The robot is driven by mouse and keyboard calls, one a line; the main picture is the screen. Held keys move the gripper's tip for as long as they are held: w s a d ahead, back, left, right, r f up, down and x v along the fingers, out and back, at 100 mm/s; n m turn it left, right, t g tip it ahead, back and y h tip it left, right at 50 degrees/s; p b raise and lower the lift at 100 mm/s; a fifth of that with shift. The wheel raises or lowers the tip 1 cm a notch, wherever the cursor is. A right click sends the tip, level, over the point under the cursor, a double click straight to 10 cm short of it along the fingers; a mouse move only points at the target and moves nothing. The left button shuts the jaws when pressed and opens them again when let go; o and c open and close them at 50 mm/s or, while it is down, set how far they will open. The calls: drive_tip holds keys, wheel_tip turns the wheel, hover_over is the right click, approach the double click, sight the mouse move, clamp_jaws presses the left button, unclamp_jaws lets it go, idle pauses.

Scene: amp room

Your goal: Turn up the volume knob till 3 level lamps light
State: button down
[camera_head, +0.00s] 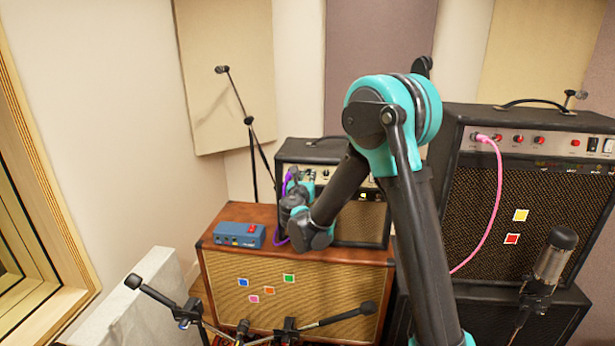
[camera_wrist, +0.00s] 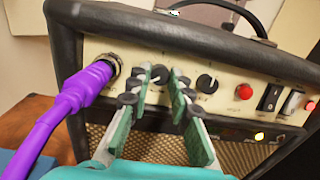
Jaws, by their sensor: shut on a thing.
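A small black amp (camera_head: 358,218) with a cream control panel stands on a brown cabinet. In the wrist view, my gripper (camera_wrist: 159,80) is at that panel, its two fingers closed around the left black knob (camera_wrist: 159,72). A second black knob (camera_wrist: 206,82) with a white pointer mark is just right of the fingers. The labels are too small to read. Below the panel at right, a dark strip shows one lit yellow lamp (camera_wrist: 260,136); part of the strip is behind the right finger. In the head view, my gripper (camera_head: 298,182) is at the amp's left side.
A purple cable plug (camera_wrist: 85,88) sits in the jack left of the gripper. Right of the knobs are a red button (camera_wrist: 244,92) and a black switch (camera_wrist: 270,97). A blue box (camera_head: 239,235) lies on the brown cabinet (camera_head: 225,262). A larger amp (camera_head: 540,205) stands at right.

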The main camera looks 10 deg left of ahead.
drive_tip(key=m, duration=0.3)
drive_tip(key=m+h, duration=0.1)
drive_tip(key=m, duration=0.3)
drive_tip(key=shift+a+g+h, duration=0.1)
drive_tip(key=shift+g+h, duration=0.2)
drive_tip(key=shift+g, duration=0.1)
drive_tip(key=shift+m, duration=0.4)
drive_tip(key=c, duration=1.4)
unclamp_jaws()
drive_tip(key=shift+o, duration=0.2)
drive_tip(key=shift+s, duration=0.15)
drive_tip(key=s+a, duration=0.2)
drive_tip(key=s, duration=0.9)
drive_tip(key=shift+s+r, duration=0.3)
